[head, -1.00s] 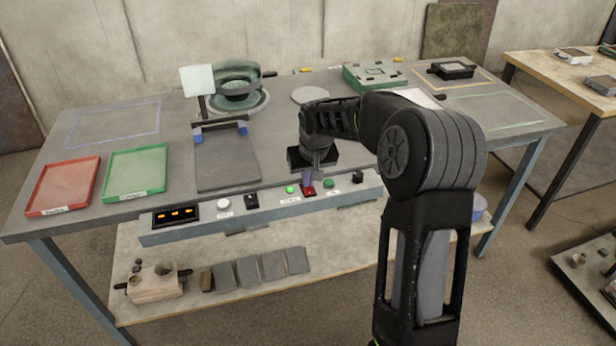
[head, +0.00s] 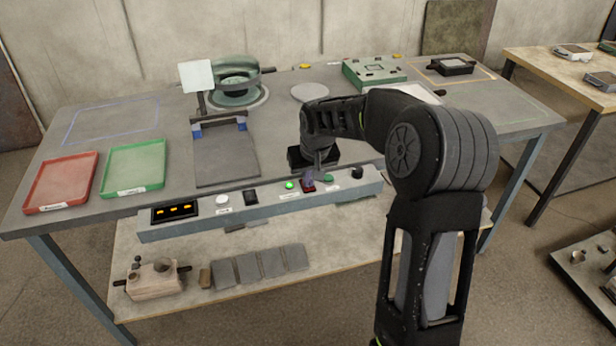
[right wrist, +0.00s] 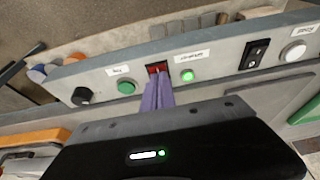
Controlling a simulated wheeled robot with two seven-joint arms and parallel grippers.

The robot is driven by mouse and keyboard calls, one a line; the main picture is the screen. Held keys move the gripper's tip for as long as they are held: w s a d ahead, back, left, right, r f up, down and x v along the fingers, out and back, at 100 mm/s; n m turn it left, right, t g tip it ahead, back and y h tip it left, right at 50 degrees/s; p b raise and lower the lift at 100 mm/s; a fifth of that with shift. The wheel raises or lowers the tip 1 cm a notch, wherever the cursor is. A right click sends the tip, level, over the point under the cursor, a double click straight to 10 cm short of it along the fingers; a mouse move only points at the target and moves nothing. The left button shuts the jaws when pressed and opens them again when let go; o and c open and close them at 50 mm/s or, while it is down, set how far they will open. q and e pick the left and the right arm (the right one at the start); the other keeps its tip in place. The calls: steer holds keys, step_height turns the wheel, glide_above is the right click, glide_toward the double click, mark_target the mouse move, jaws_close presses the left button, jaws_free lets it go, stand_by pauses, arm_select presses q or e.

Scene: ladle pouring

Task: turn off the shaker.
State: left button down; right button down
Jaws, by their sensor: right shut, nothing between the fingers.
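The control panel (head: 262,207) runs along the table's front edge. It carries a red rocker switch (head: 308,187), a lit green button or lamp (head: 289,185), a darker green button (head: 328,178), a black knob (head: 357,172) and a white button (head: 222,200). My right gripper (head: 308,182) is shut and empty, its fingertips at the red switch. In the right wrist view, the purple fingers (right wrist: 157,84) reach the lower part of the red switch (right wrist: 157,68); whether they touch it I cannot tell. The shaker (head: 237,83), seemingly the green round device, stands at the back. My left gripper is not in view.
Red (head: 61,182) and green (head: 134,167) trays lie on the left. A dark plate stand (head: 225,160) is mid-table. A green box (head: 374,72) stands at the back right. The lower shelf (head: 330,250) holds a mould and several grey slabs.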

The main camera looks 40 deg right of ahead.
steer(key=shift+s+f, duration=0.15)
step_height(320, 180, up, 4)
steer(key=p, duration=0.3)
steer(key=v, duration=1)
steer(key=shift+s, duration=0.15)
steer(key=b, duration=0.1)
steer(key=w+b, duration=0.1)
steer(key=shift+w+d+r+b, duration=0.15)
steer(key=shift+d+r+b, duration=0.05)
steer(key=shift+r+b, duration=0.1)
steer(key=shift+f, duration=0.1)
